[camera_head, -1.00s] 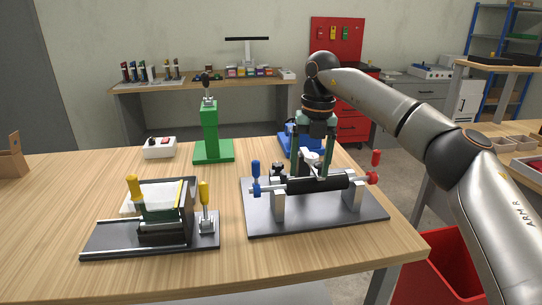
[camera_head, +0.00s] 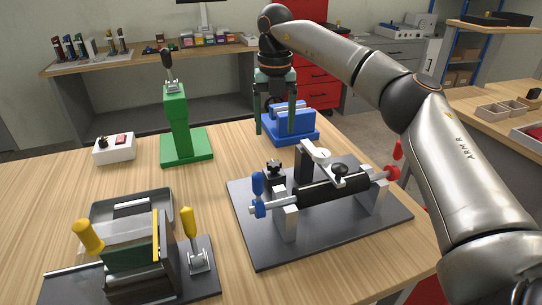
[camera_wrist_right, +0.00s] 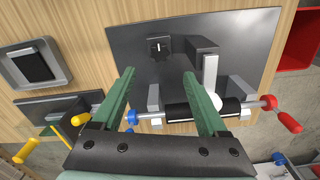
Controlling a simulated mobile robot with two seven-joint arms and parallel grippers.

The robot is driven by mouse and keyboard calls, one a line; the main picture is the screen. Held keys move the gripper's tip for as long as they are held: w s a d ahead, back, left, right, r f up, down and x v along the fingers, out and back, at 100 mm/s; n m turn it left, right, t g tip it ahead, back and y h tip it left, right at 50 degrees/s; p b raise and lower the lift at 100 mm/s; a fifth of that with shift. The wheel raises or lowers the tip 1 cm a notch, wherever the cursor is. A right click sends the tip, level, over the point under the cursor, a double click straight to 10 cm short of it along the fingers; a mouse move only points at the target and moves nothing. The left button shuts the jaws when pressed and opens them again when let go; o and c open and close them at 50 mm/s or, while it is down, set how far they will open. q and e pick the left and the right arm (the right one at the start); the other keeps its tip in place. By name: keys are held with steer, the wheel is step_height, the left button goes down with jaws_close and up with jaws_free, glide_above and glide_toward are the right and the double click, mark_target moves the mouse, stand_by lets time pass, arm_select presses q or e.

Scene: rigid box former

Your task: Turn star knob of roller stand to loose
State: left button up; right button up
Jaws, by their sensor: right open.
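The roller stand is a dark base plate (camera_head: 290,243) with a black roller (camera_head: 325,192) held between grey supports. It has a blue handle (camera_head: 258,185) on the left and a red handle (camera_head: 393,163) on the right. A black star knob (camera_head: 274,172) sits at the plate's back left; it also shows in the right wrist view (camera_wrist_right: 159,48). My right gripper (camera_head: 275,131) points down, open and empty, above and behind the star knob, not touching it. In the wrist view its green fingers (camera_wrist_right: 158,73) are spread, with the knob appearing beyond the gap. My left gripper is out of view.
A white arm (camera_head: 322,158) with a black ball knob rises over the roller. A blue vise (camera_head: 290,128) stands behind my right gripper, a green stand (camera_head: 180,130) to the left. A fixture with yellow handles (camera_head: 130,255) is at front left. Bare wood lies between them.

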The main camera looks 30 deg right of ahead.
mark_target(274, 163)
step_height(274, 163, down, 10)
steer(key=shift+b, duration=0.3)
jaws_close()
stand_by(0.6)
